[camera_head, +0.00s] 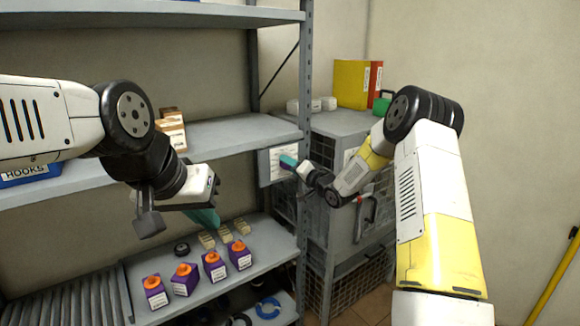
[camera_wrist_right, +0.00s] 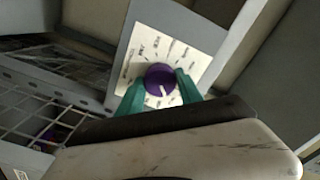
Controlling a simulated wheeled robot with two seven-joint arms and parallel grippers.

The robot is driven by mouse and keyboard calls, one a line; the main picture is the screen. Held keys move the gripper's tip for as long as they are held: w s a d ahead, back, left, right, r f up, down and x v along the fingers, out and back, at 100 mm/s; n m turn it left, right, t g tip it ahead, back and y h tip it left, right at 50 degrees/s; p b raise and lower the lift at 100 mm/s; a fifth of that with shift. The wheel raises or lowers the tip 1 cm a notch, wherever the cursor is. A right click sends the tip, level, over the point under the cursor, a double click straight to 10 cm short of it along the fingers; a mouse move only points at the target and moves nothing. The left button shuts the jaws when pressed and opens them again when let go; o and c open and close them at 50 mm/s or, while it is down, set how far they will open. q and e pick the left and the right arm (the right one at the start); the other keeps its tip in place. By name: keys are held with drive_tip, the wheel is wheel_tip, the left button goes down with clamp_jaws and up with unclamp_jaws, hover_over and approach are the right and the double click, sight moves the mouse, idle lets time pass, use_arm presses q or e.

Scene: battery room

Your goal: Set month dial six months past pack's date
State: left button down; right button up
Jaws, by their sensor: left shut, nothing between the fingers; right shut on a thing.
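The month dial is a purple knob (camera_wrist_right: 160,79) with a white pointer mark, set on a white plate (camera_wrist_right: 143,43) with printed labels around it. The mark points to the lower side in the right wrist view; the labels are too small to read surely. My right gripper (camera_wrist_right: 160,88) is shut on the knob, one teal finger on each side. In the head view the right gripper (camera_head: 288,161) covers the knob in front of the grey panel (camera_head: 267,163). My left gripper (camera_head: 206,219) is shut and empty above the lower shelf. Several purple packs with orange caps (camera_head: 185,280) stand there; their labels are unreadable.
Small beige blocks (camera_head: 225,234) and a black ring (camera_head: 182,249) lie behind the packs. A shelf post (camera_head: 302,130) stands right beside the panel. A grey wire-sided cabinet (camera_head: 335,215) with yellow and red binders (camera_head: 352,83) is to the right.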

drive_tip(key=n, duration=2.7)
drive_tip(key=shift+d+f+n, duration=0.1)
drive_tip(key=shift+f+n, duration=0.05)
drive_tip(key=shift+n, duration=0.15)
idle(0.3)
drive_tip(key=o, duration=1.4)
drive_tip(key=shift+c, duration=0.2)
drive_tip(key=v, duration=0.7)
drive_tip(key=shift+s+d, duration=0.25)
drive_tip(key=shift+s, duration=0.05)
